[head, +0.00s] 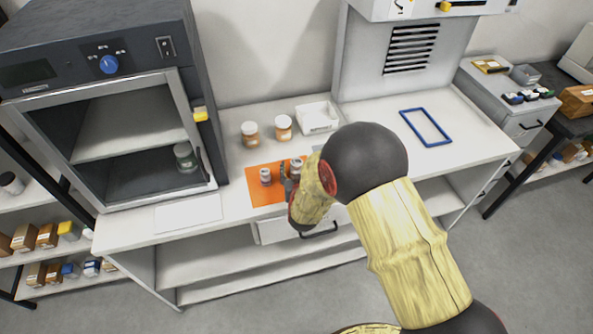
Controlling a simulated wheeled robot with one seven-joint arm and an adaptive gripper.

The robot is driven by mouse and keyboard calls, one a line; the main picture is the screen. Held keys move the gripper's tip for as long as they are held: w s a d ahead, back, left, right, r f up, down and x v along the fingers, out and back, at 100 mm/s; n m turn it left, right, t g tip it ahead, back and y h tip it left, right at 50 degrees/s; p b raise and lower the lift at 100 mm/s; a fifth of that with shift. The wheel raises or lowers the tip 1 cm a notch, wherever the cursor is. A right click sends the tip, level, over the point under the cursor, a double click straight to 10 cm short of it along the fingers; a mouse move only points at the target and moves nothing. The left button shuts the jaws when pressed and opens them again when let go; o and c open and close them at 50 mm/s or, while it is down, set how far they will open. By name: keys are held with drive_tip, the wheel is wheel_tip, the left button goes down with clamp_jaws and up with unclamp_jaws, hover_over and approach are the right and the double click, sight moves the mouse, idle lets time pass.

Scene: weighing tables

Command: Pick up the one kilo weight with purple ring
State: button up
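Two small silvery weights stand on an orange mat (262,194) on the white table. One weight (265,176) is at the left of the mat. The other weight (296,163) is farther back and to the right, partly hidden by my gripper. They are too small for me to make out a purple ring on either. My gripper (285,174) is over the mat, between the two weights in the picture. My wrist hides much of it, and I cannot tell its opening or whether it touches a weight.
Two orange-labelled jars (250,134) and a white tray (317,118) stand behind the mat. An oven (100,100) with a jar (185,156) inside is at left. A white sheet (188,213) lies before it. A blue frame (425,127) lies at right, with clear table around it.

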drive_tip(key=shift+c, duration=1.2)
drive_tip(key=c, duration=1.1)
clamp_jaws()
drive_tip(key=shift+w+r, duration=0.1)
drive_tip(key=shift+r, duration=0.05)
